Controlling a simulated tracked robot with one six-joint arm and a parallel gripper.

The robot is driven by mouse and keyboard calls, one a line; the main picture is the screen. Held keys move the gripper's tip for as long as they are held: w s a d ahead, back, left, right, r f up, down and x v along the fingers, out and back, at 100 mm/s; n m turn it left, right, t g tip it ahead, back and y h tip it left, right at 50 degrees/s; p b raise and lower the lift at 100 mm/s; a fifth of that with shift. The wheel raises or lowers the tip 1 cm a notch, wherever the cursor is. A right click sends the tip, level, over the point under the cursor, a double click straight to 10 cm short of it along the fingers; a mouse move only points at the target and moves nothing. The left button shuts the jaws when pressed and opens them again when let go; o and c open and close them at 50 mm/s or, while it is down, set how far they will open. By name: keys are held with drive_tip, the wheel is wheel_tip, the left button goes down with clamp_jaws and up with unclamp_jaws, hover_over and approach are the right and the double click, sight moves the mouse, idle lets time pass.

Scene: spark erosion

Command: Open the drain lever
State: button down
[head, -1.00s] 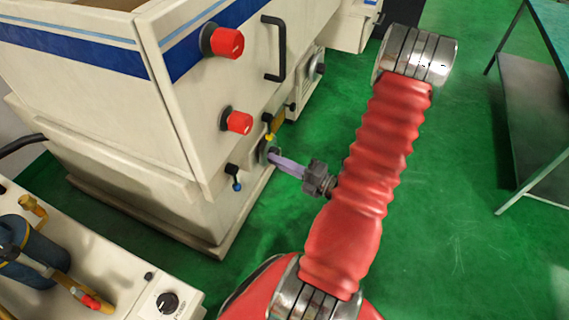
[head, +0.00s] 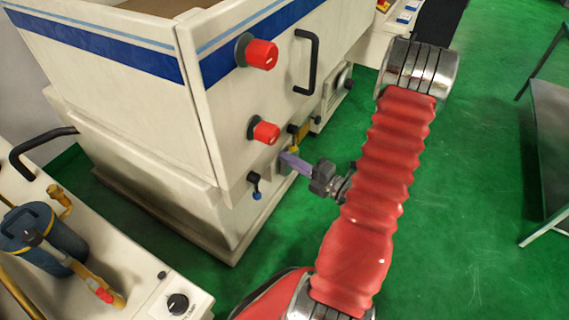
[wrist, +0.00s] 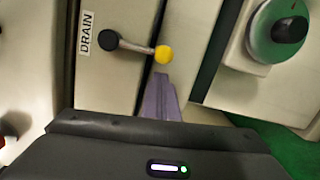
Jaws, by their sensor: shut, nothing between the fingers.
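The drain lever (wrist: 136,46) shows in the wrist view as a short metal rod with a dark pivot at its left and a yellow ball knob (wrist: 163,54) at its right end. A DRAIN label (wrist: 86,32) is on the panel beside the pivot. My gripper (wrist: 161,78) has purple fingers, shut and empty, with the tips just below the yellow knob in the picture. I cannot tell whether they touch it. In the head view my gripper (head: 284,157) reaches the cream machine's side. Yellow parts (head: 302,131) show just above it there.
Red knobs (head: 262,54) and a black handle (head: 308,62) stick out of the cream machine above my gripper. A blue-tipped lever (head: 256,187) is to its left. A bench (head: 150,290) with a blue canister stands at lower left.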

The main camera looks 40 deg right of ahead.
drive_tip(key=shift+s+d+r, duration=0.1)
drive_tip(key=shift+s+d, duration=0.05)
drive_tip(key=shift+d, duration=0.7)
